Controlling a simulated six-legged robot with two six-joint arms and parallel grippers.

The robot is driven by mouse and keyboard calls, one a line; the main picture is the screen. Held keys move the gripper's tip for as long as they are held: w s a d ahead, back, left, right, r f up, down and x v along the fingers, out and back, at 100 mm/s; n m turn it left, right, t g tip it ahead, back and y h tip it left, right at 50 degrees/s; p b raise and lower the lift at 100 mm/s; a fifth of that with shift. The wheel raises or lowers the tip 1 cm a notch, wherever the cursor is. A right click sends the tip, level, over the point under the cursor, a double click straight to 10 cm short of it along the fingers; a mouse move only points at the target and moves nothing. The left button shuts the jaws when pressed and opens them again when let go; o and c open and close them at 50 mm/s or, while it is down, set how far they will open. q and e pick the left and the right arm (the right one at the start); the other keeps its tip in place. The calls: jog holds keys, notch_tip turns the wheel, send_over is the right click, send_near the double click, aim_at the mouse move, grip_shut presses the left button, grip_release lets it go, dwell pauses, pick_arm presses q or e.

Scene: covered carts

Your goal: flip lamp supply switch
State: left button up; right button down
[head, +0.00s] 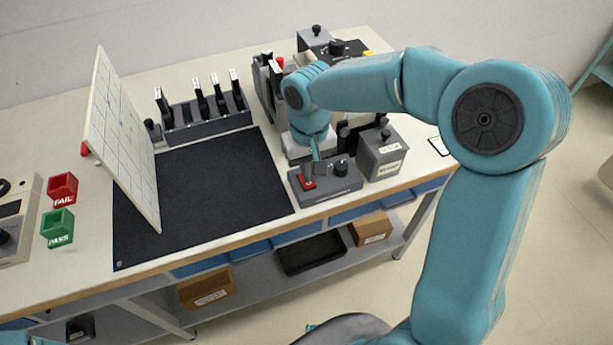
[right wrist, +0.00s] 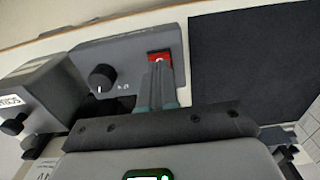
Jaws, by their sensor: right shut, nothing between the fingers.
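The lamp supply (head: 343,185) is a low grey box at the front edge of the table, right of the black mat. It has a red switch (head: 308,184) on its left part and a black knob (head: 341,167). My right gripper (head: 316,158) points down over the red switch, shut and empty. In the right wrist view the closed fingertips (right wrist: 158,66) are at the lower edge of the red switch (right wrist: 159,56) and partly cover it. I cannot tell whether they touch it. The knob (right wrist: 102,77) stands left of them. My left gripper is not in view.
A grey box with a knob (head: 386,158) stands close right of the supply. The black mat (head: 215,195) is bare, with a tilted white gridded board (head: 122,140) at its left. A rack (head: 207,122) with several black tools stands behind it. Red and green bins (head: 58,228) sit left.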

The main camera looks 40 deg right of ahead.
jog(key=shift+f+b, duration=0.7)
jog(key=shift+f, duration=0.2)
dwell(0.7)
jog(key=shift+r, duration=0.15)
notch_tip(320, 180, up, 7)
jog(key=p, duration=0.5)
jog(key=shift+p, duration=0.35)
jog(key=shift+s, duration=0.1)
